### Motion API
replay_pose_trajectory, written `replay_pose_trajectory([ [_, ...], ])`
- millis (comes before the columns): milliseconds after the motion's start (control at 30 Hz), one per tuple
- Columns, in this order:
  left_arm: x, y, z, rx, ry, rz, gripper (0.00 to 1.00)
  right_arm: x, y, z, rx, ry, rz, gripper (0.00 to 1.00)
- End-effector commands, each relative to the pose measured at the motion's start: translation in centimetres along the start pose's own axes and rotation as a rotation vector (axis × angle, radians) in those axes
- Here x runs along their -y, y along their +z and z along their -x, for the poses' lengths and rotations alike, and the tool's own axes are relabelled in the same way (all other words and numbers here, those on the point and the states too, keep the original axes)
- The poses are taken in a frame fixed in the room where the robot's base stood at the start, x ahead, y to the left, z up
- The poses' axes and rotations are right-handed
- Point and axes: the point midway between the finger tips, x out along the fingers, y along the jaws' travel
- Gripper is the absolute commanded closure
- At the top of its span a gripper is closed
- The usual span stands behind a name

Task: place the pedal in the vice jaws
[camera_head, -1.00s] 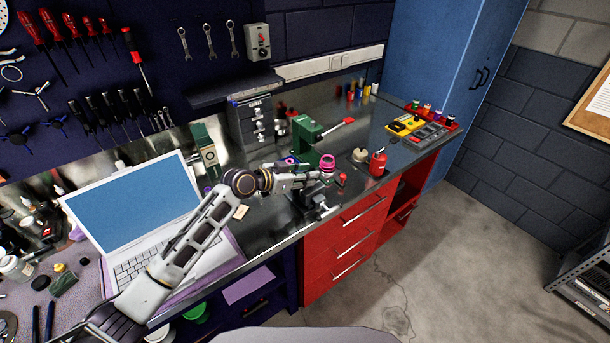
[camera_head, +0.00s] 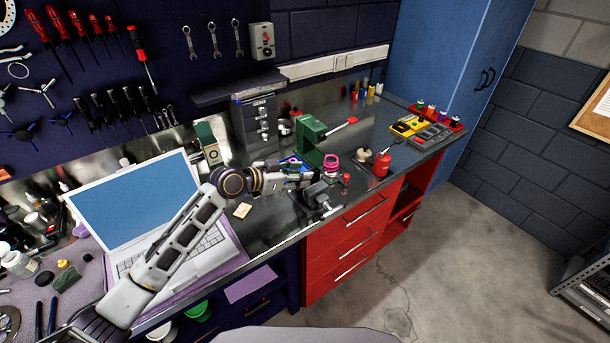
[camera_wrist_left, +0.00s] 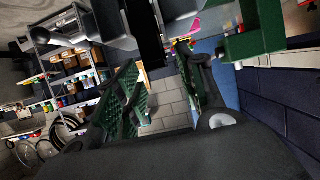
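The vice (camera_head: 318,198) stands at the front edge of the bench in the head view. A dark form sits at its jaws; I cannot tell surely whether it is the pedal. My left gripper (camera_head: 305,180) is just behind and left of the vice, close to it. In the left wrist view, its two green-padded fingers (camera_wrist_left: 158,68) are apart, with background showing between them. A black upright piece (camera_wrist_left: 150,38) and grey metal parts (camera_wrist_left: 60,28) lie beyond the fingertips at the top; I cannot identify them surely. My right gripper is not in view.
A green press (camera_head: 312,132) with a red-tipped lever stands behind the gripper. A pink ring-shaped item (camera_head: 331,162) and a red can (camera_head: 381,163) are to the right. The open laptop (camera_head: 135,200) lies left, beneath my arm.

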Motion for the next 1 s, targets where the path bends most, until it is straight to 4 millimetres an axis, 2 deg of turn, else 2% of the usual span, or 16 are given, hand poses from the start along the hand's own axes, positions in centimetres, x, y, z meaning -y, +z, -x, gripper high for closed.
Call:
replay_pose_trajectory([
  [600,0.0,0.1,6.5,0.0,0.0,0.0,0.61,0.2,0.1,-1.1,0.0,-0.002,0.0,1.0],
  [800,-0.1,0.0,7.7,0.0,0.001,0.0,0.61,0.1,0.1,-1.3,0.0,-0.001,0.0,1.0],
  [1000,-0.1,0.0,8.0,0.001,0.001,0.0,0.61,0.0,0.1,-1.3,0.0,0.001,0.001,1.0],
])
